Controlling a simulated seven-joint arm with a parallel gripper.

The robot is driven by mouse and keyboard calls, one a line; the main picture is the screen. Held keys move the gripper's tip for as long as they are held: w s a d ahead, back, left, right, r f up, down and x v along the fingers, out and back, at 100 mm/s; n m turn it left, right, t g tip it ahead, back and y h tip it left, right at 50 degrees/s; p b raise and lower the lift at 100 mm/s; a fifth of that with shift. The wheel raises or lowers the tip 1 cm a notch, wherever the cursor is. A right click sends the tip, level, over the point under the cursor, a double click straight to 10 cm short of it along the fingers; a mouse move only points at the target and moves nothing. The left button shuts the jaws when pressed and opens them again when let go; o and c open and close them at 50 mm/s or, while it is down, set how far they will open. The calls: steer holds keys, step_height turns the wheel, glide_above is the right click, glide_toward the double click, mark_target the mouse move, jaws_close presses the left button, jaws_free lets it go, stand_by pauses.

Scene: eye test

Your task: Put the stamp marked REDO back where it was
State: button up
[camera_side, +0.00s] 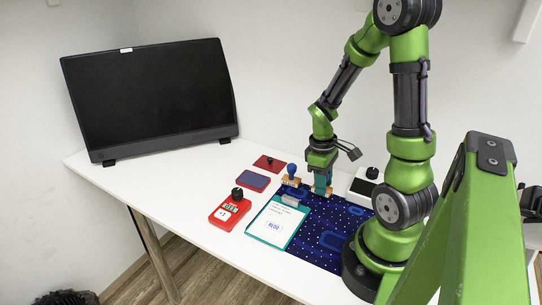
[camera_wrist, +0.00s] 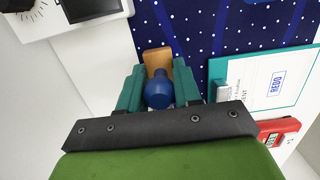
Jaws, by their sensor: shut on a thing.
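My gripper (camera_side: 321,186) is low over the far part of the dark blue dotted mat (camera_side: 322,225). In the wrist view its teal fingers (camera_wrist: 158,78) are shut on a stamp with a round blue knob (camera_wrist: 159,92) and a wooden base (camera_wrist: 157,60). The held stamp's marking is hidden, and I cannot tell whether its base touches the mat. A second blue-knobbed stamp with a wooden base (camera_side: 291,181) stands upright just left of my gripper in the side view. A teal clipboard (camera_side: 262,237) holds paper with a blue REDO imprint (camera_side: 273,225).
A blue-topped red pad (camera_side: 253,181) and a flat red piece with a black knob (camera_side: 269,163) lie behind. A white device (camera_side: 361,187) stands right of my gripper. A dark monitor (camera_side: 150,97) fills the back left.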

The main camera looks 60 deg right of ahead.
steer(key=shift+f, duration=0.6)
steer(key=o, duration=0.8)
steer(key=shift+f, duration=0.1)
steer(key=shift+o, duration=0.2)
steer(key=r, duration=0.4)
steer(key=w+r, duration=0.1)
steer(key=r, duration=0.6)
steer(key=shift+w+r, duration=0.2)
steer(key=shift+r, duration=0.1)
steer(key=w+a+r+m+t+y, duration=0.1)
steer(key=a+r+t, duration=0.3)
steer(key=a, duration=0.5)
steer(key=w+a+r+m+t+y, duration=0.1)
steer(key=a+r+m+t, duration=0.2)
steer(key=a+r, duration=0.4)
steer(key=a+t, duration=0.1)
steer(key=a, duration=0.1)
steer(key=shift+w+a+t, duration=0.15)
steer(key=shift+a+t, duration=0.15)
steer(key=shift+a, duration=0.1)
